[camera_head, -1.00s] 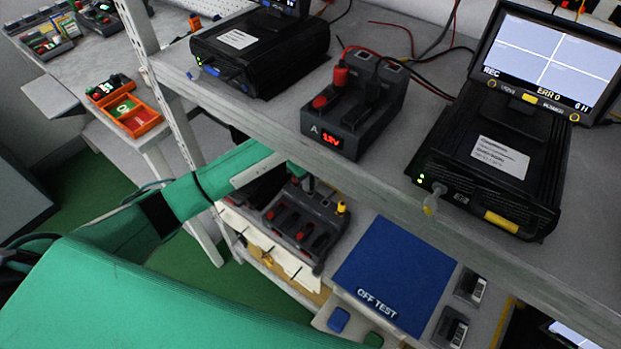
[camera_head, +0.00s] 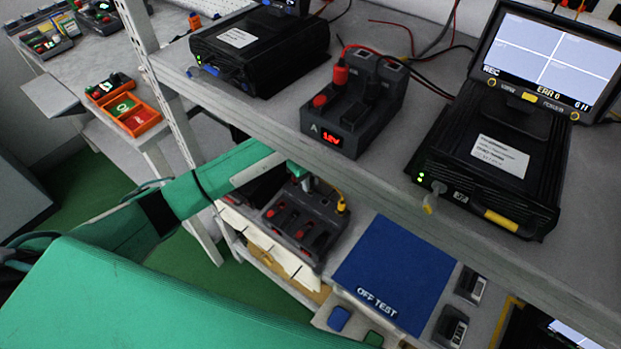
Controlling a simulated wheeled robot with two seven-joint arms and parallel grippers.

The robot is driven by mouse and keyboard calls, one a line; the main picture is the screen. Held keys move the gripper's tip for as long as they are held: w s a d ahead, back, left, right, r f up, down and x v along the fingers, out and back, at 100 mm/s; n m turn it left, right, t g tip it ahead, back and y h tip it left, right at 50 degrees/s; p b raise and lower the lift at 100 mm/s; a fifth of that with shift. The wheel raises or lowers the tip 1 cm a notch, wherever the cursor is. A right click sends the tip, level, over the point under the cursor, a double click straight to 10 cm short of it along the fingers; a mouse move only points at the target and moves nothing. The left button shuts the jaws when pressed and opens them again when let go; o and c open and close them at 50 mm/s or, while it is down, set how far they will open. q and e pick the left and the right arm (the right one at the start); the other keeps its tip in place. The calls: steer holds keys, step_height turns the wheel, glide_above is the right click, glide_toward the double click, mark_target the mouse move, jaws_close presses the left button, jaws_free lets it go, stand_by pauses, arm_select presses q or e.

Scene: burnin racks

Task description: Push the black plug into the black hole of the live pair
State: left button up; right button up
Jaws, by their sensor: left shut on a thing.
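My left gripper (camera_head: 303,178) is partly hidden under the upper shelf's front edge, above the back of a dark socket unit (camera_head: 308,222) on the lower shelf. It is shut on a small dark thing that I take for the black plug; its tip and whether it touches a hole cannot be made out. The unit has several red and dark sockets in rows; which pair is live does not show. A yellow-ended lead (camera_head: 341,204) stands at its right. Another supply (camera_head: 355,105), lit 12V, stands on the upper shelf with a red plug. My right gripper is not in view.
The upper shelf (camera_head: 390,185) overhangs the lower unit closely. A blue OFF TEST mat (camera_head: 395,270) lies right of it. Two black recorders (camera_head: 258,50) (camera_head: 490,160) stand above. An orange tray (camera_head: 125,112) sits on the left bench.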

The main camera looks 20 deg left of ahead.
arm_select(q)
steer(key=shift+f+b, duration=0.4)
steer(key=shift+f, duration=0.7)
stand_by(1.0)
steer(key=o, duration=1.3)
steer(key=shift+r, duration=0.1)
steer(key=shift+r+p, duration=2.1)
steer(key=shift+r, duration=0.55)
